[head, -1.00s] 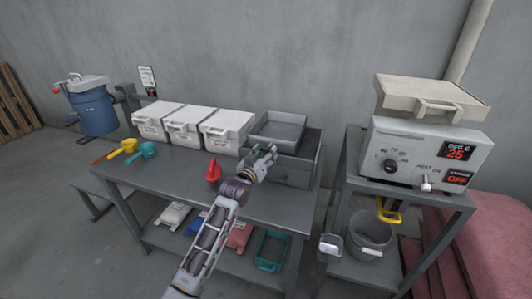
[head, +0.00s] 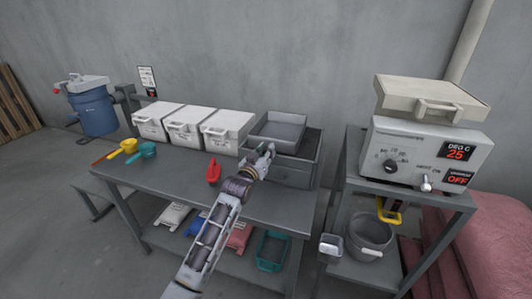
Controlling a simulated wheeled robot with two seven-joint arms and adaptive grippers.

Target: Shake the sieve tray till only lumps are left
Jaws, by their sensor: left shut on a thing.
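The sieve tray (head: 291,118), a shallow grey tray, is over the back left part of a larger grey bin (head: 297,174) on the workbench. Its inside looks dark grey, and I cannot make out lumps or powder. My left gripper (head: 268,150) is at the tray's front edge, shut on it. The fingers hide part of that edge. Whether the tray rests on the bin or hangs just above it is unclear. My right gripper is not in view.
Several white lidded boxes (head: 184,128) stand left of the tray. A red scoop (head: 213,172), a teal scoop (head: 146,150) and a yellow scoop (head: 124,147) lie on the bench (head: 165,183). A furnace (head: 420,150) stands on a separate stand at right.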

